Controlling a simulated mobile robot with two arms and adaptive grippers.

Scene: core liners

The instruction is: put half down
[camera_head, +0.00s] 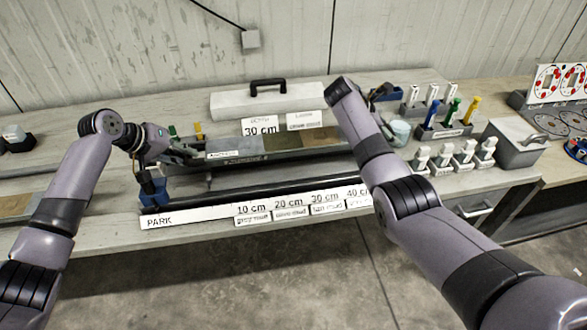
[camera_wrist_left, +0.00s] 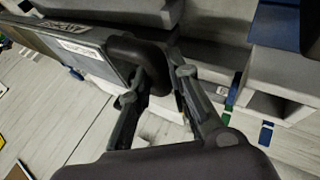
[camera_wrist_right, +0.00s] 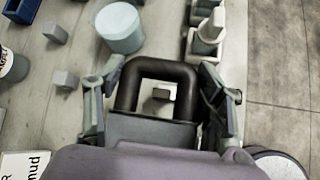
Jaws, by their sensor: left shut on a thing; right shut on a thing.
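The long core half (camera_head: 280,143) has grey, olive and brown sections and lies level across the bench, behind the dark rail (camera_head: 260,187). My left gripper (camera_head: 180,152) is at its left end. In the left wrist view this gripper (camera_wrist_left: 160,88) is shut on the half's black loop handle (camera_wrist_left: 130,46). In the right wrist view my right gripper (camera_wrist_right: 160,75) has its fingers either side of another black loop handle (camera_wrist_right: 158,70) and is shut on it. In the head view my right arm hides that gripper and the half's right end. I cannot tell whether the half touches a support.
A white lidded box (camera_head: 268,98) stands behind the half. A PARK label strip (camera_head: 190,217) and length cards run along the front. A pale round pot (camera_wrist_right: 120,27) is near my right gripper.

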